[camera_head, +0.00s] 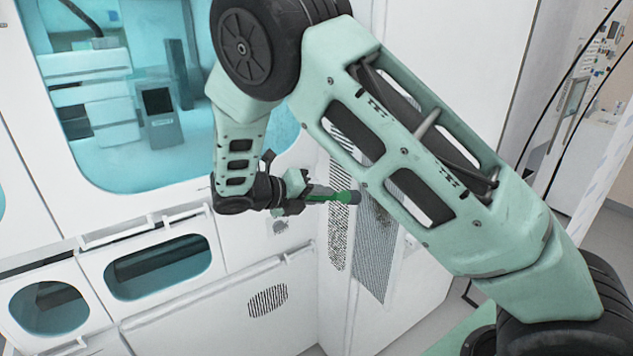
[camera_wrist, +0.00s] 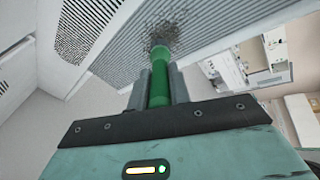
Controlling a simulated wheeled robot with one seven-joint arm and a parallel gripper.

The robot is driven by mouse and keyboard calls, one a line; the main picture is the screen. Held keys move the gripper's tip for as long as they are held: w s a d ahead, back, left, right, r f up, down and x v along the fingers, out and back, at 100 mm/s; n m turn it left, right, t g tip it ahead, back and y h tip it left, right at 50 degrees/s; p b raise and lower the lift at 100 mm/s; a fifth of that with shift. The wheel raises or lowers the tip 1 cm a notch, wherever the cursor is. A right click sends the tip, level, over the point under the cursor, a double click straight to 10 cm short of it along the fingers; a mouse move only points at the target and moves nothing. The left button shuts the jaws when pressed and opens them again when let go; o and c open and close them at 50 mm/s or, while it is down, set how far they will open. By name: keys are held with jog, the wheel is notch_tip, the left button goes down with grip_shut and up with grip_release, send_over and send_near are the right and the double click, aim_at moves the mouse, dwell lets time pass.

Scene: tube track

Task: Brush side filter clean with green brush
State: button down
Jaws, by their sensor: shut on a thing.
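My gripper (camera_head: 296,198) is shut on the green brush (camera_head: 343,197). In the wrist view the green brush (camera_wrist: 161,75) sticks out between the two grey fingers of my gripper (camera_wrist: 159,88), pointing at the side filter. The side filter (camera_wrist: 200,35) is a ribbed grey panel with a dark dirt patch (camera_wrist: 165,33) at the brush's far end. I cannot tell whether the brush touches it.
A white cabinet with teal windows (camera_head: 160,265) stands at the left. Equipment (camera_head: 600,80) stands at the far right. Open floor shows at the lower right.

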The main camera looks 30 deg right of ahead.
jog(key=shift+w+r, duration=0.4)
jog(key=shift+r, duration=0.25)
jog(key=shift+d+b, duration=2)
jog(key=shift+d, duration=0.9)
jog(key=shift+w+d+p, duration=0.1)
jog(key=shift+d+p, duration=0.2)
jog(key=shift+d, duration=0.35)
jog(key=shift+r, duration=0.1)
jog(key=shift+w+r+p, duration=0.1)
jog(key=shift+r+p, duration=0.9)
jog(key=shift+p, duration=0.35)
jog(key=shift+f, duration=0.2)
